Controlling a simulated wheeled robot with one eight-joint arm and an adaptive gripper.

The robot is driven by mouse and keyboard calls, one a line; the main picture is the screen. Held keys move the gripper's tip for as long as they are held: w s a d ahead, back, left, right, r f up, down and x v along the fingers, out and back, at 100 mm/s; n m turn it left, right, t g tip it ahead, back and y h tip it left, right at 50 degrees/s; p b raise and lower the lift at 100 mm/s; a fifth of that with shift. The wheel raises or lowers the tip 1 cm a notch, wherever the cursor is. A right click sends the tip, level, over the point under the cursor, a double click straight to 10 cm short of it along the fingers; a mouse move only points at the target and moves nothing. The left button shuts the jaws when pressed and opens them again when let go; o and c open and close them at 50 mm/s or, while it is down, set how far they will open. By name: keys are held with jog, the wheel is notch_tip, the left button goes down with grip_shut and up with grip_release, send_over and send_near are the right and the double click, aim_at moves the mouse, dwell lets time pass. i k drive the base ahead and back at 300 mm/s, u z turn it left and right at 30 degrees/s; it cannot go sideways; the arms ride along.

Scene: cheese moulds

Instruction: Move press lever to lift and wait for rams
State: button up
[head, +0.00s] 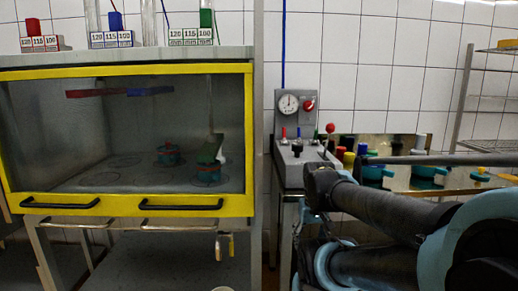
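A grey control box (290,172) stands right of the press cabinet, with a gauge (288,104) and a red knob (309,104) on its upright panel. A lever with a red ball (330,128) stands at its right side; its marked positions are too small to read. Behind the cabinet's yellow-framed window (130,72), a red plate (95,92) and a blue plate (150,90) hang high. A green plate (210,150) is low, at a teal mould (208,174). My arm reaches in from the right, below the lever; its gripper cannot be made out clearly.
Small red, blue and green pegs and black knobs top the control box. Coloured bottles and teal moulds (428,172) stand at right behind my arm. A wire rack (470,100) is far right.

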aim_at(330, 128)
jog(key=u, duration=0.4)
jog(key=k, duration=1.75)
jog(key=z, duration=0.4)
jog(key=i, duration=1)
